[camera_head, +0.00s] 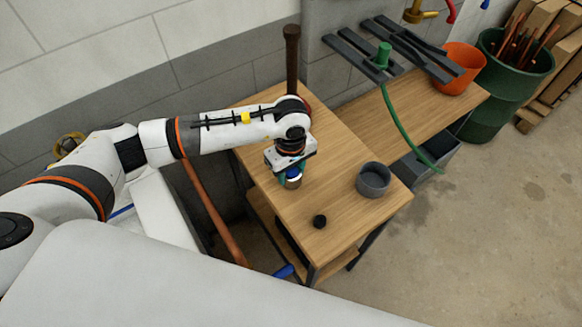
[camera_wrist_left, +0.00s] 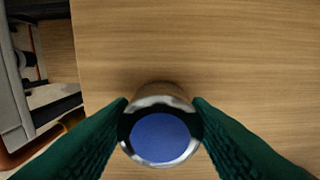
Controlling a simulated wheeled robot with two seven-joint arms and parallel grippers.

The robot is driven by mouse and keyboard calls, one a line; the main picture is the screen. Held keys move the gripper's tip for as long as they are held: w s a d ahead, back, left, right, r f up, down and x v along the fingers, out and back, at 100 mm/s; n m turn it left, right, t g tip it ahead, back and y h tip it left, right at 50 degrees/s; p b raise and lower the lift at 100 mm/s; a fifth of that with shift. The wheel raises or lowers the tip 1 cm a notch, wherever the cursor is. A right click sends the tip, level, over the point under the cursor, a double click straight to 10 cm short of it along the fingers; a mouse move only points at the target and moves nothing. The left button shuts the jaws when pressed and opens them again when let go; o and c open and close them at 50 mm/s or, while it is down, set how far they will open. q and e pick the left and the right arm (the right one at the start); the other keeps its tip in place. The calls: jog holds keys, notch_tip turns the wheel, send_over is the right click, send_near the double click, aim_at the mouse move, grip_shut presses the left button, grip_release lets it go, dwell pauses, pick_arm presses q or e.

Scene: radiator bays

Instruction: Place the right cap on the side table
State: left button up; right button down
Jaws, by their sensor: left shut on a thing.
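A round metal cap (camera_wrist_left: 160,138) with a blue face and silver rim sits between the green fingers of my left gripper (camera_wrist_left: 161,120) in the left wrist view. My left gripper (camera_head: 291,178) is shut on it, over the near left part of the wooden side table (camera_head: 345,205). In the head view a little of the cap (camera_head: 294,183) shows below the gripper. A shadow lies beside it in the wrist view; I cannot tell whether it touches the tabletop. My right gripper is not in view.
A small black knob-like piece (camera_head: 319,221) and a grey cup (camera_head: 373,179) stand on the table, right of the gripper. A dark brown post (camera_head: 292,60) rises behind. Farther right are black brackets (camera_head: 385,50), an orange bucket (camera_head: 459,69) and a green barrel (camera_head: 508,80).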

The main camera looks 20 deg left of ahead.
aim_at(291, 171)
pick_arm(q)
jog(key=shift+f, duration=0.1)
jog(key=o, duration=1)
jog(key=shift+r+b, duration=1.25)
jog(key=shift+r, duration=4.95)
